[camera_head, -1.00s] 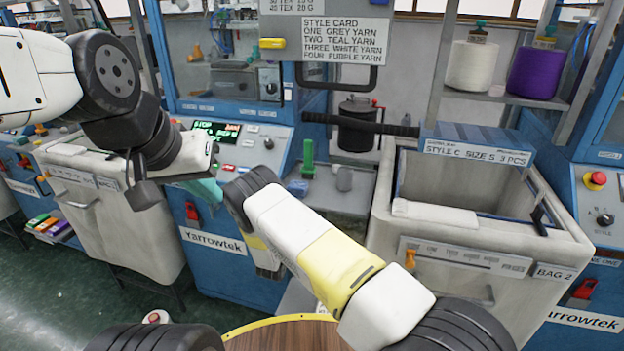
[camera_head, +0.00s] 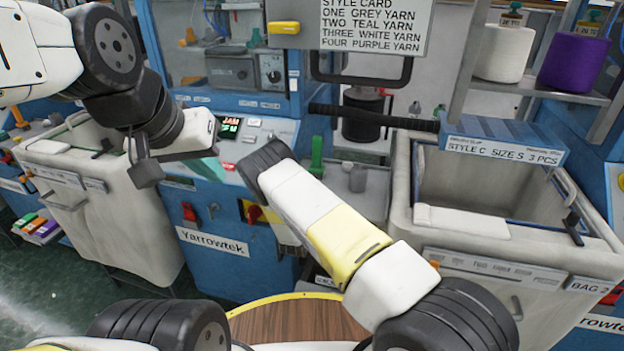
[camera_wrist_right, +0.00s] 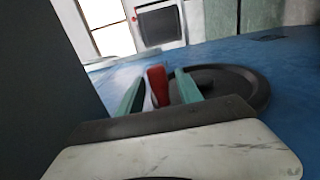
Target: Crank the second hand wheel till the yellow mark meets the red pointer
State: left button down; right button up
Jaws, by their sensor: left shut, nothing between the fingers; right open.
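In the right wrist view a dark round hand wheel (camera_wrist_right: 238,86) lies against a blue panel. A red handle (camera_wrist_right: 157,86) stands beside its near left part, between the two teal fingers of my right gripper (camera_wrist_right: 160,92). Those fingers are open, one on each side of the handle; I cannot tell if either touches it. In the head view my right gripper is hidden behind its own forearm. My left gripper (camera_head: 208,168) is shut and empty in front of the blue machine's control panel (camera_head: 258,135). I cannot make out the yellow mark or the red pointer.
A grey bin marked BAG 2 (camera_head: 432,225) stands to the right, with another bin (camera_head: 95,225) to the left. A red knob on a yellow plate (camera_head: 257,213) sits on the blue machine front. A wooden round top (camera_head: 290,325) is at the bottom.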

grip_shut()
dwell(1.4)
